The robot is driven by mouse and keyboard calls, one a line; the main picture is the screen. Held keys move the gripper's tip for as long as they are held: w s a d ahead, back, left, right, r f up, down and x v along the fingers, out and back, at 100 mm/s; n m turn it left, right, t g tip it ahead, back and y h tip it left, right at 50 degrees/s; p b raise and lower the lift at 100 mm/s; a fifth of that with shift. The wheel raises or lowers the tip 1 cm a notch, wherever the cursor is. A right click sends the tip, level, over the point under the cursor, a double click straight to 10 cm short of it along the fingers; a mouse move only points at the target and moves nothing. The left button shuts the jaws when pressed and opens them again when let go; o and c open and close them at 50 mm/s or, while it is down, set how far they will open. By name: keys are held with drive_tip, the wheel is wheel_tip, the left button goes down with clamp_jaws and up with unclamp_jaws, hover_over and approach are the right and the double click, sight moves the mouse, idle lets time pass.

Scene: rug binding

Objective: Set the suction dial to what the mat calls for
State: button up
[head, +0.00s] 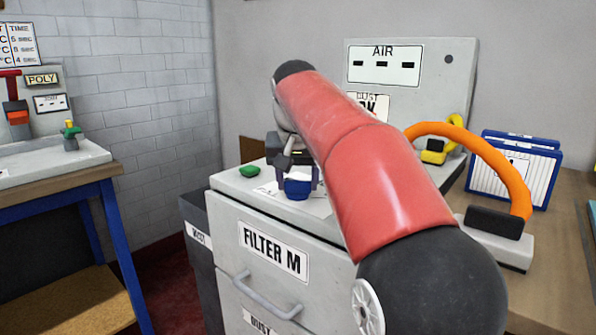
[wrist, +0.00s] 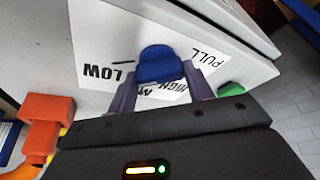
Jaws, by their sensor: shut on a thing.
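The blue suction dial (head: 298,188) sits on top of the grey filter cabinet. It also shows in the wrist view (wrist: 159,64), on a white label plate (wrist: 105,48) reading LOW, HIGH and PULL, with a partly hidden word starting with M. My gripper (head: 296,176) is shut on the dial, with one finger on each side of it in the wrist view (wrist: 161,88). The dial's pointer cannot be made out, and my fingers cover part of the lettering. I see no mat in either view.
A green button (head: 249,171) is left of the dial. An AIR panel (head: 460,85) rises behind. A blue-legged bench (head: 60,195) with a red lever (head: 13,95) is far left.

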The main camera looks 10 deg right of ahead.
drive_tip(key=shift+r+m+h+p, duration=0.1)
drive_tip(key=shift+m+h+p, duration=0.25)
drive_tip(key=shift+m, duration=0.45)
drive_tip(key=o, duration=1)
drive_tip(key=v, duration=0.7)
drive_tip(key=shift+a+r+p, duration=0.1)
drive_tip(key=shift+r+p, duration=0.25)
drive_tip(key=shift+p, duration=0.05)
drive_tip(key=shift+s, duration=0.1)
